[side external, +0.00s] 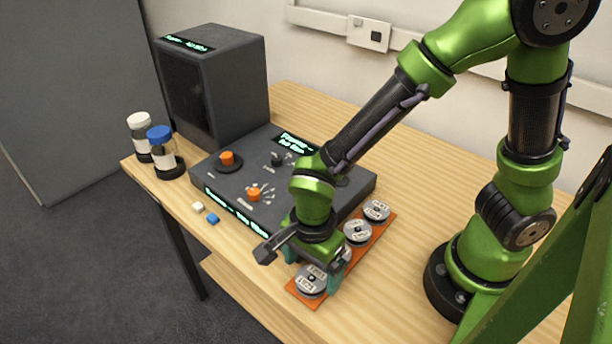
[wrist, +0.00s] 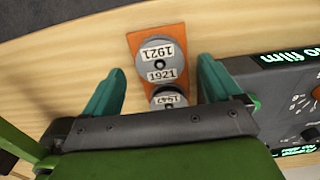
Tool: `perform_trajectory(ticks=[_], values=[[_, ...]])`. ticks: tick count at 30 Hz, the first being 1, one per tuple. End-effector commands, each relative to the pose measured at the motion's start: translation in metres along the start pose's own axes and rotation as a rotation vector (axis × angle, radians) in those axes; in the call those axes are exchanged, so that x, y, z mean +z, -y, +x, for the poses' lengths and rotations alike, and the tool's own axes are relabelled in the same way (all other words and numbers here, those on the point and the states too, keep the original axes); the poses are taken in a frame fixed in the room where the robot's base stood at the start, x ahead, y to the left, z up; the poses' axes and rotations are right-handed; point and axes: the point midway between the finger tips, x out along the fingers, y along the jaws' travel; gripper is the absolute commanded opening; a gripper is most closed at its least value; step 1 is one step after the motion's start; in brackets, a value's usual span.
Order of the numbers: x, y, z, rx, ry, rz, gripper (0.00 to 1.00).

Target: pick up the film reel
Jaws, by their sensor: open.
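My gripper (side external: 318,280) is open, pointing down by the front reel. In the wrist view, a reel labelled 1921 (wrist: 159,62) lies ahead between the lines of the teal fingers (wrist: 160,90). A second reel (wrist: 168,98) is partly hidden by my gripper. I cannot tell whether the fingers touch a reel.
A dark control panel (side external: 225,185) with orange knobs lies left of the board. A dark box-shaped device (side external: 215,85) stands behind it. Two capped jars (side external: 163,155) stand at the left table edge. The table right of the board is clear.

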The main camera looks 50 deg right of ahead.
Motion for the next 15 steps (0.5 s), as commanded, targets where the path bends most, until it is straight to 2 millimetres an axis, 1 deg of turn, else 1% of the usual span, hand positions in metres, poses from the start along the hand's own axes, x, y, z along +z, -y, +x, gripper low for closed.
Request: perform_trajectory(ticks=[1, 5, 13, 15], values=[[-0.001, -0.001, 0.009, 0.004, -0.004, 0.001, 0.92], [-0.001, 0.000, 0.022, 0.002, -0.002, 0.001, 0.92], [0.000, 0.000, 0.025, -0.001, 0.001, -0.001, 0.92], [0.000, 0.000, 0.025, -0.001, 0.001, -0.001, 0.81]])
